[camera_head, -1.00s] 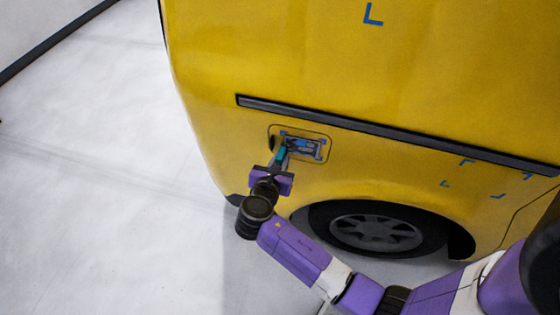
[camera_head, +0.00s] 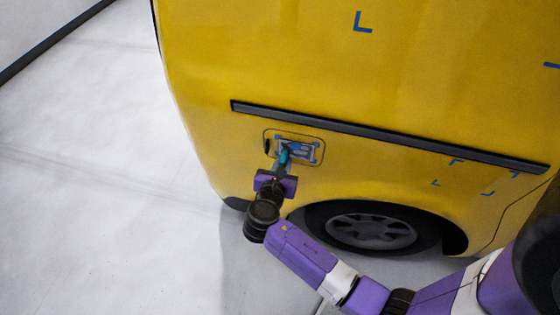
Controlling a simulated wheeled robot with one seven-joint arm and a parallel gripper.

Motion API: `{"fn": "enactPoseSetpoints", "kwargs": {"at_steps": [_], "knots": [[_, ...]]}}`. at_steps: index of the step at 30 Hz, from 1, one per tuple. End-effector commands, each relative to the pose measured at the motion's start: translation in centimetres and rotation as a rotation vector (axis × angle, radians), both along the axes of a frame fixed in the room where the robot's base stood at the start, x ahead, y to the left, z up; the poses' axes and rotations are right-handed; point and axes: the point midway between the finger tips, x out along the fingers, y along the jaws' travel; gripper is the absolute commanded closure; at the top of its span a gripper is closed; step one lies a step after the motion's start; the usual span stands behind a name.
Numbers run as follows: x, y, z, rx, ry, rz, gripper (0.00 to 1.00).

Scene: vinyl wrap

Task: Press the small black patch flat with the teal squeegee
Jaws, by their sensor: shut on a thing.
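The small black patch (camera_head: 303,151) is on the yellow van's side, inside a rounded rectangular outline. It shows as a dark area with pale, bluish shiny parts, and blue marks sit at its corners. My gripper (camera_head: 280,171) is just below the patch, shut on the teal squeegee (camera_head: 284,156). The squeegee's upper end overlaps the left part of the patch in the picture. I cannot tell whether it touches the surface. The squeegee's lower end is hidden by my gripper.
The yellow van (camera_head: 330,60) fills the middle and right. A black trim strip (camera_head: 390,135) runs above the patch. A wheel (camera_head: 372,231) is below right. More blue corner marks (camera_head: 486,191) lie to the right. Pale open floor (camera_head: 100,200) is on the left.

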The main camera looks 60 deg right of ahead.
Motion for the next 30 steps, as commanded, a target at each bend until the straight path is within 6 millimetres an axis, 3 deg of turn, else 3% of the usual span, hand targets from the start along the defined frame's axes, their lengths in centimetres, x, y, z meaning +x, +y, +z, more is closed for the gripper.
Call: {"fn": "enactPoseSetpoints", "kwargs": {"at_steps": [30], "knots": [[-2.1,-0.9,0.1,-0.001,-0.001,-0.001,1.0]]}}
